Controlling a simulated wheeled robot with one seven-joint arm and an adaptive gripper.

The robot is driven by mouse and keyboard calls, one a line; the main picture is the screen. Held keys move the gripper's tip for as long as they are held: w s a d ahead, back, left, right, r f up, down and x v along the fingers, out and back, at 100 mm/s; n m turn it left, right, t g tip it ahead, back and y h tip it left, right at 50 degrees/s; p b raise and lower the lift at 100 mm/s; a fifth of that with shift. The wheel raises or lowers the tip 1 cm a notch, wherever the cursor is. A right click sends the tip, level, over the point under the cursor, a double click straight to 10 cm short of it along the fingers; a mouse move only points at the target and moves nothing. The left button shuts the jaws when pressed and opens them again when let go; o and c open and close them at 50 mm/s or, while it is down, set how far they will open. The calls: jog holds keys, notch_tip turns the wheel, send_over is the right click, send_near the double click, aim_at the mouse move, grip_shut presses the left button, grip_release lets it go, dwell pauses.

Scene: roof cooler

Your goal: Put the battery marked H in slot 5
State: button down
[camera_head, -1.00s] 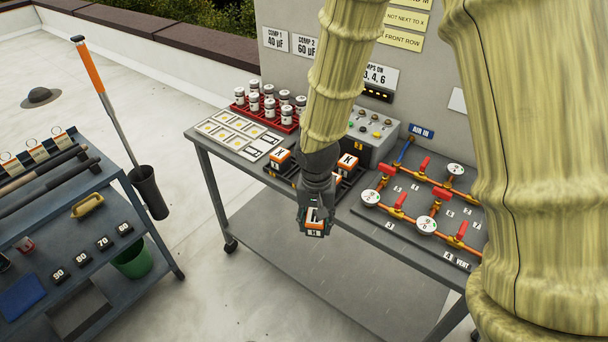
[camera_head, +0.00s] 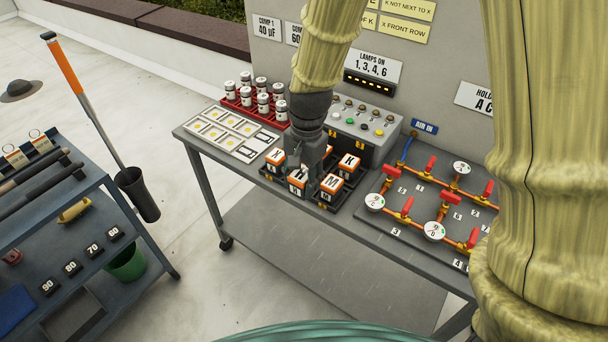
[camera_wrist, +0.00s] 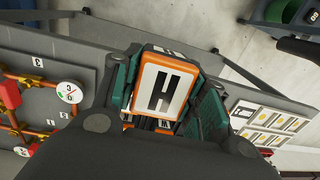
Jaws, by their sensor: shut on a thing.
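My gripper (camera_head: 305,168) is shut on an orange and white battery marked H (camera_head: 298,179). In the wrist view the H face (camera_wrist: 163,90) is upright between the green finger pads. The battery is at the front of the black battery tray (camera_head: 324,206), among other orange and white batteries. One battery (camera_head: 275,158) is to its left, one (camera_head: 331,185) to its right and one (camera_head: 349,163) at the back right. The slot numbers are not readable, and I cannot tell whether the H battery touches the tray floor.
A grey control box (camera_head: 352,132) with knobs stands behind the tray. A red rack (camera_head: 250,108) of white capacitors and a card panel (camera_head: 225,130) lie to the left. A pipe board with gauges (camera_head: 434,231) is on the right. The table's front edge runs close before the tray.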

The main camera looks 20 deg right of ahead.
jog(key=w+d+f+g+p, duration=0.1)
jog(key=w+d+p, duration=0.25)
jog(key=w, duration=0.95)
jog(key=shift+y, duration=0.3)
jog(key=f+p, duration=0.1)
jog(key=f, duration=0.3)
jog(key=f+p, duration=0.1)
jog(key=f, duration=0.1)
jog(key=shift+s+f+p, duration=0.1)
jog(key=shift+s+p, duration=0.2)
jog(key=shift+p, duration=0.05)
jog(key=shift+s+f+p, duration=0.35)
jog(key=shift+f+p, duration=0.05)
jog(key=shift+f, duration=0.25)
jog(key=shift+s+d+f, duration=0.15)
jog(key=shift+s+f, duration=0.15)
jog(key=shift+s, duration=0.25)
jog(key=shift+w+f, duration=0.1)
jog(key=shift+f, duration=0.2)
jog(key=shift+w+f, duration=0.4)
jog(key=shift+w, duration=0.05)
jog(key=shift+s+r, duration=0.1)
jog(key=shift+s, duration=0.2)
jog(key=c, duration=0.8)
grip_release()
jog(key=shift+w, duration=0.15)
